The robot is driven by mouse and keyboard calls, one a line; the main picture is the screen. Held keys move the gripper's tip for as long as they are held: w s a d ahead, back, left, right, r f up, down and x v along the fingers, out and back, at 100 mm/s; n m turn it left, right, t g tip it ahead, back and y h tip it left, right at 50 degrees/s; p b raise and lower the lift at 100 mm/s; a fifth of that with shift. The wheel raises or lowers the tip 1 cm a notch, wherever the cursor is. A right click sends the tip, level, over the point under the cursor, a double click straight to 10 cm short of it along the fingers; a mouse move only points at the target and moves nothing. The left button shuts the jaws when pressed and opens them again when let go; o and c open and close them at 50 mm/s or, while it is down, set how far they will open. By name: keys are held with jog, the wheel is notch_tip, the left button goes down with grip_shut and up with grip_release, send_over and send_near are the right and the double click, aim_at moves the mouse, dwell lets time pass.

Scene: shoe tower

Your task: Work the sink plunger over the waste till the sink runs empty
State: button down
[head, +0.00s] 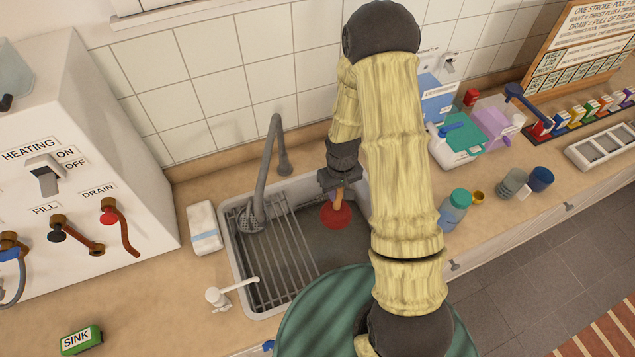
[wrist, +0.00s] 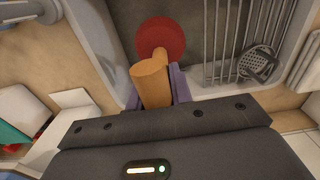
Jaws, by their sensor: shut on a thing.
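The sink plunger has a red cup (head: 336,215) and a wooden handle. My gripper (head: 341,187) is shut on the handle, with the red cup below it inside the sink basin. In the wrist view the handle (wrist: 151,82) sits between the two purple fingers, and the red cup (wrist: 162,38) shows beyond it. The grey sink (head: 229,265) has a drying rack of bars across its left part. The waste is not visible; I cannot tell whether the cup is over it or touching the sink floor. The basin bottom looks dark, and the water level is unclear.
A grey faucet (head: 268,165) with a perforated strainer (head: 250,215) stands over the rack.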

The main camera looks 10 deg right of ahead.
jog(key=shift+w+a, duration=0.35)
jog(key=shift+w, duration=0.1)
jog(key=shift+s+a, duration=0.15)
jog(key=shift+s+f+b, duration=0.1)
jog(key=shift+f+b, duration=0.5)
jog(key=shift+f, duration=0.15)
notch_tip(320, 180, down, 18)
jog(key=f+b, duration=0.1)
jog(key=b, duration=1.2)
jog(key=shift+s+a+f+b, duration=0.25)
jog(key=shift+a+b, duration=0.1)
jog(key=shift+a, duration=0.6)
jog(key=shift+s+a+f+b, duration=0.1)
jog(key=shift+a+f+b, duration=0.15)
jog(key=shift+a, duration=0.7)
jog(key=shift+s+a+f+b, duration=0.2)
jog(key=shift+a+b, duration=0.2)
jog(key=shift+a, duration=0.55)
